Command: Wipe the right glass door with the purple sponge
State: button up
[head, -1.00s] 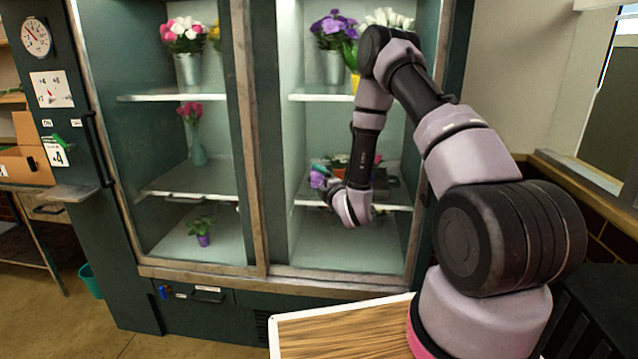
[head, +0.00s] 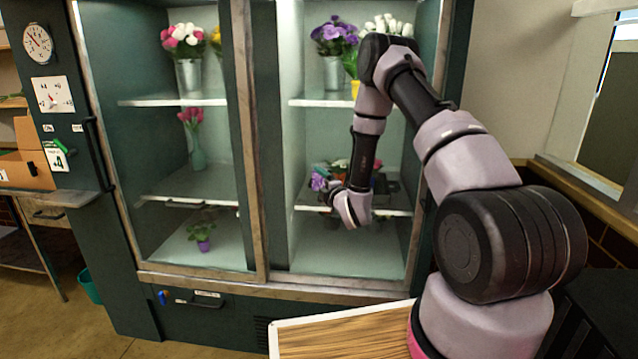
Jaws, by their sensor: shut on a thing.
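The right glass door (head: 345,252) of the flower cooler stands in front of me, its frame upright and its pane clear. My gripper (head: 325,186) is at the left part of this door, at about the height of the middle shelf. A small purple piece, apparently the purple sponge (head: 318,182), shows at its tip, and the gripper is shut on it. My wrist hides most of the fingers. I cannot tell whether the sponge touches the glass.
Behind the right door are purple flowers (head: 334,36) and white flowers (head: 388,24) on the upper shelf. The left glass door (head: 168,140) shows more vases. A wooden-topped surface (head: 340,335) lies below my arm.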

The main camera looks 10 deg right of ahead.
aim_at(326, 164)
jog(key=shift+w+d, duration=0.3)
jog(key=shift+w, duration=0.6)
jog(key=shift+s+d+r, duration=0.35)
jog(key=shift+d+r, duration=0.05)
jog(key=shift+d, duration=0.75)
jog(key=shift+s+d+r, duration=0.35)
jog(key=shift+s+d, duration=0.05)
jog(key=shift+d, duration=0.75)
jog(key=shift+s+d+r, duration=0.35)
jog(key=shift+d+r, duration=0.05)
jog(key=shift+d, duration=0.75)
jog(key=shift+w+a, duration=0.4)
jog(key=shift+a, duration=0.75)
jog(key=shift+w+a, duration=0.4)
jog(key=shift+a, duration=0.75)
jog(key=shift+w+a, duration=0.4)
jog(key=shift+a, duration=0.75)
jog(key=shift+s+r, duration=0.15)
jog(key=shift+r, duration=0.95)
jog(key=shift+s+d, duration=0.25)
jog(key=shift+d, duration=0.7)
jog(key=shift+s+d, duration=0.2)
jog(key=shift+d, duration=0.7)
